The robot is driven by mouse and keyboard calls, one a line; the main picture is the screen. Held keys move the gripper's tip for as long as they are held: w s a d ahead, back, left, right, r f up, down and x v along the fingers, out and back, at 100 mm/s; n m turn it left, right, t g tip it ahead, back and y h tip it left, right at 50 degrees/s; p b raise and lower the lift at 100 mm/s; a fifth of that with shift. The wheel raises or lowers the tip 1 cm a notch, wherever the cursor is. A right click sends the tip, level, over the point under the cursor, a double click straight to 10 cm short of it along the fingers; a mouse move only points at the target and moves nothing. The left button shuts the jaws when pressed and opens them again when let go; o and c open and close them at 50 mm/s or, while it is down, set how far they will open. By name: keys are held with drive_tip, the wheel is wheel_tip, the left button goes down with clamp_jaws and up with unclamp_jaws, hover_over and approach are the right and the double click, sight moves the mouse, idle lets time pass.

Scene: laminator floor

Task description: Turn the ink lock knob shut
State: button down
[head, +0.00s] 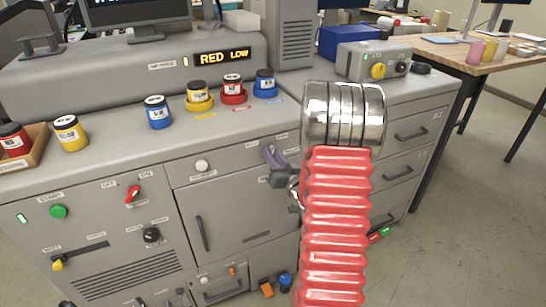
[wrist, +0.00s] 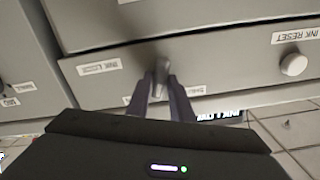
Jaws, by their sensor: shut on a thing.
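The ink lock knob (wrist: 161,71) is a small grey knob on the grey cabinet front in the wrist view. My gripper (wrist: 160,84) has its two dark fingers closed on the knob's sides. A white label (wrist: 99,67) sits to the left of the knob, its words too blurred to read fully. In the head view my gripper (head: 272,157) is at the upper right of the machine's cabinet front, and my red arm covers much of that area. The knob is hidden there, and how far it is turned cannot be told.
A white round button (wrist: 292,64) labelled INK RESET is to the right in the wrist view. Ink jars, including a blue jar (head: 158,112), stand on the machine top. An amber display (head: 221,56) reads RED LOW. A red switch (head: 133,193) is on the left panel.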

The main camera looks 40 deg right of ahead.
drive_tip(key=n, duration=1.2)
drive_tip(key=shift+w+a+f+n, duration=0.1)
drive_tip(key=shift+a+f+n, duration=0.1)
drive_tip(key=shift+a+n, duration=0.15)
drive_tip(key=c, duration=1.6)
unclamp_jaws()
drive_tip(key=shift+d, duration=0.1)
drive_tip(key=shift+r, duration=0.1)
drive_tip(key=v, duration=1.3)
drive_tip(key=shift+s, duration=0.35)
